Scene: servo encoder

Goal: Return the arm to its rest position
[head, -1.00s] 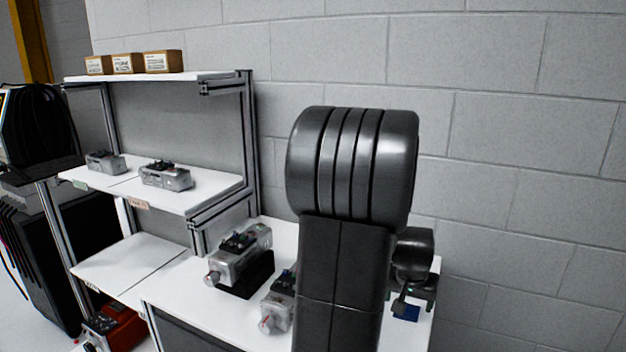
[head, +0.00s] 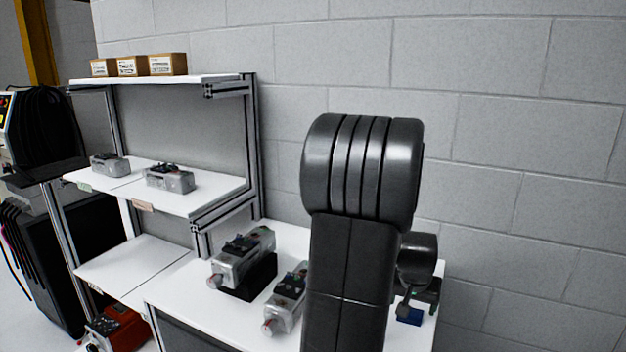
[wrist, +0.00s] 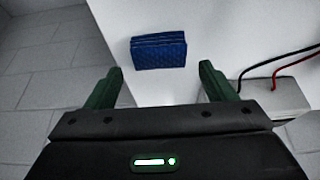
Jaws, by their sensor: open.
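My arm (head: 352,250) stands upright in the middle of the head view and hides part of the workbench (head: 200,310). My gripper shows in the wrist view (wrist: 161,72) with its two green fingers spread apart and nothing between them. In the head view the gripper (head: 428,292) is partly hidden behind the wrist, over the right end of the bench. A blue ribbed block (wrist: 158,50) lies on the white top beyond the fingertips, apart from them. It also shows in the head view (head: 409,316).
A grey servo motor (head: 243,257) sits on a black stand, with another motor (head: 287,298) beside my arm. The shelf (head: 215,198) at left holds two more motors. Red and black cables (wrist: 285,62) run to a grey box (wrist: 280,98). A block wall stands behind.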

